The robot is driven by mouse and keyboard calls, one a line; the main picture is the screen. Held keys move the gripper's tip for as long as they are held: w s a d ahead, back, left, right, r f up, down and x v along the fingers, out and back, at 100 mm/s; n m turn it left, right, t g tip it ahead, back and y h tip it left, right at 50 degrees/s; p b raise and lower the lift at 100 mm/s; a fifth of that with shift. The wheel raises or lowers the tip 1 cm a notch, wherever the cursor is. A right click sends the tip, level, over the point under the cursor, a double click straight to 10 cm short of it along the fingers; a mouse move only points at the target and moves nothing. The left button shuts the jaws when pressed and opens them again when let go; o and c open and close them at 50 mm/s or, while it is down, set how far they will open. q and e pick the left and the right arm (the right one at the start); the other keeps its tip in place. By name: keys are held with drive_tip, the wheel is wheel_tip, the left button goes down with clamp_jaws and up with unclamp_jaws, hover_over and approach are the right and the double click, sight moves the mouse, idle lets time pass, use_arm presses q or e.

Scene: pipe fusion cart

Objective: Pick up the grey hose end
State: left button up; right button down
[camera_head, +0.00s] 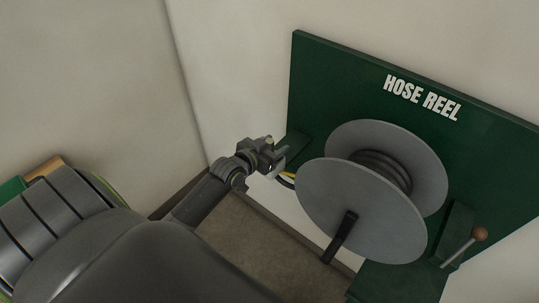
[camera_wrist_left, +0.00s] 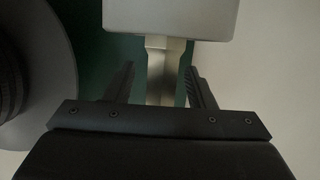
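My left gripper (camera_head: 272,157) is beside the left rim of the hose reel, in front of the green board. In the left wrist view its two dark fingers (camera_wrist_left: 161,85) are apart. A pale grey stem (camera_wrist_left: 158,75) stands between them, with a visible gap on each side, below a wider grey block (camera_wrist_left: 170,18). This looks like the grey hose end, though I cannot be sure. In the head view a black and yellow piece (camera_head: 286,177) shows between the gripper and the reel; the gripper hides much of this spot. My right gripper is not in view.
The grey hose reel (camera_head: 335,212) with dark hose wound on it is close on the right. It has a black crank (camera_head: 340,237). The green board (camera_head: 335,85) reads HOSE REEL. A lever with a brown knob (camera_head: 480,234) is at the right.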

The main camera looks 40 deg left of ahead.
use_arm(q)
clamp_jaws()
